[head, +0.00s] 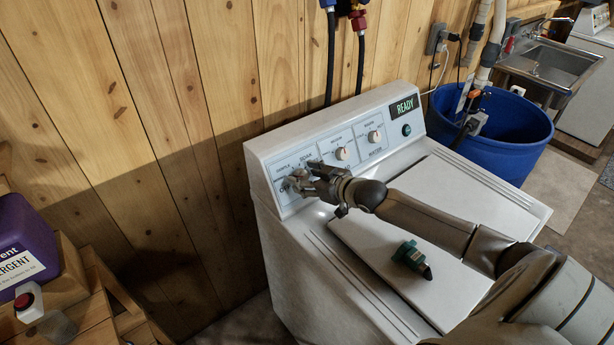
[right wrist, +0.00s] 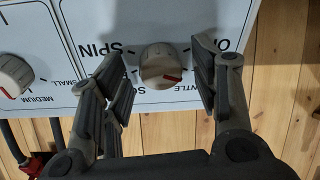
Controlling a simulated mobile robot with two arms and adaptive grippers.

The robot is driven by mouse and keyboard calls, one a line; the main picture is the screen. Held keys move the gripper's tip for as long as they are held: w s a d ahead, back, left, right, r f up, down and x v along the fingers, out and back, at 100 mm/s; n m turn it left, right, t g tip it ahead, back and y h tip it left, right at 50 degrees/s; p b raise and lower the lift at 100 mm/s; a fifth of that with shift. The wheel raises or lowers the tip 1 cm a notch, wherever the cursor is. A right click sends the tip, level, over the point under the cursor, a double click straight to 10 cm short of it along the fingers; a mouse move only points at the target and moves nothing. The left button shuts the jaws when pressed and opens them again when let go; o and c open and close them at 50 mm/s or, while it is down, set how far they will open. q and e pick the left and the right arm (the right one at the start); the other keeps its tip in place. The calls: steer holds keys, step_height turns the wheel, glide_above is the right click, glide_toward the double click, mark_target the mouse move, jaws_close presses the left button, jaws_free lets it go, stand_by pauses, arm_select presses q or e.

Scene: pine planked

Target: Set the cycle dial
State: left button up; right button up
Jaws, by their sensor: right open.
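The washing machine (head: 330,255) has a control panel with three white dials along its back. In the right wrist view, upside down, the cycle dial (right wrist: 158,62) is round and white, and its red mark points lower right, near the lettering ending in "NTLE". "SPIN" and other partly covered words surround it. My right gripper (head: 302,176) is at this left-hand dial and largely hides it in the head view. In the right wrist view its open fingers (right wrist: 162,72) stand on either side of the dial, with gaps. My left gripper is not in view.
Two more dials, the middle one (head: 341,154) and the right one (head: 374,136), sit beside a round button (head: 406,130) and a "READY" display (head: 404,107). A green-and-black object (head: 411,256) lies on the lid. A blue tub (head: 515,135) stands right; purple detergent (head: 22,245) stands left.

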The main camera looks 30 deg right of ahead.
steer(key=c, duration=1.1)
steer(key=shift+o, duration=0.2)
steer(key=n+p, duration=0.1)
steer(key=n, duration=0.4)
steer(key=shift+r, duration=0.15)
steer(key=shift+w+n+g+p, duration=0.1)
steer(key=shift+n+g+p, duration=0.5)
steer(key=shift+n, duration=1.5)
steer(key=o, duration=1.1)
steer(key=shift+c, duration=0.2)
